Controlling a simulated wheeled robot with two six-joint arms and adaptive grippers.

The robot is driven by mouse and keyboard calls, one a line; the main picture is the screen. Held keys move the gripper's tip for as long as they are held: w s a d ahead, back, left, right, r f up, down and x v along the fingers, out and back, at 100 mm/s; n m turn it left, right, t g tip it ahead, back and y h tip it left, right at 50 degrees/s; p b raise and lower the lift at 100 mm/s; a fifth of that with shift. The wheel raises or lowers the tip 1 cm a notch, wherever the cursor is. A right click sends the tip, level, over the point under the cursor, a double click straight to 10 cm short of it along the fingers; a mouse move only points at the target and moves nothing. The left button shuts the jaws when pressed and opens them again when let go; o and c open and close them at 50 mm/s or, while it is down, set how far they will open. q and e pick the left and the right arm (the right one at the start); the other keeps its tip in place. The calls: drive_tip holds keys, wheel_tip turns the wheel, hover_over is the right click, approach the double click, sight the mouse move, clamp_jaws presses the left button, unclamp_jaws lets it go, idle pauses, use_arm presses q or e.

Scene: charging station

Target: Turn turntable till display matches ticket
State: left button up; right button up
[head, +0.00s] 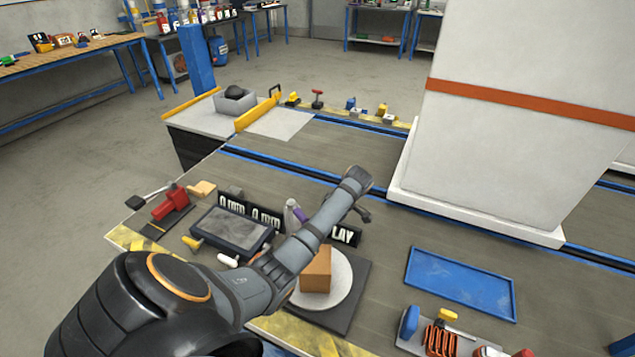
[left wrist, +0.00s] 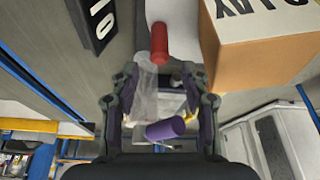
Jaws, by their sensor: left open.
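The turntable is a pale round disc (head: 341,283) on a dark square base, partly behind my left arm. An orange-brown box (head: 316,270) stands on it. In the left wrist view the box (left wrist: 258,65) is at upper right, and its white face carries dark letters, partly cut off. A red peg (left wrist: 159,45) stands beside the box, just beyond the fingertips. My left gripper (left wrist: 160,82) is open, with its fingers apart near the peg. In the head view the arm largely hides it. My right gripper is out of view. I cannot identify the ticket.
A dark tablet-like screen (head: 232,230) and black lettered signs (head: 249,212) stand left of the turntable. An empty blue tray (head: 460,283) lies to the right. A tool holder (head: 447,338) is at front right. A large white column (head: 525,130) stands behind.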

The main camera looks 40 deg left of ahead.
use_arm(q)
drive_tip(key=x, duration=0.5)
drive_tip(key=shift+s+a+f+b, duration=0.1)
drive_tip(key=shift+a+f+b, duration=0.05)
drive_tip(key=shift+f+b, duration=0.2)
drive_tip(key=shift+c, duration=0.3)
clamp_jaws()
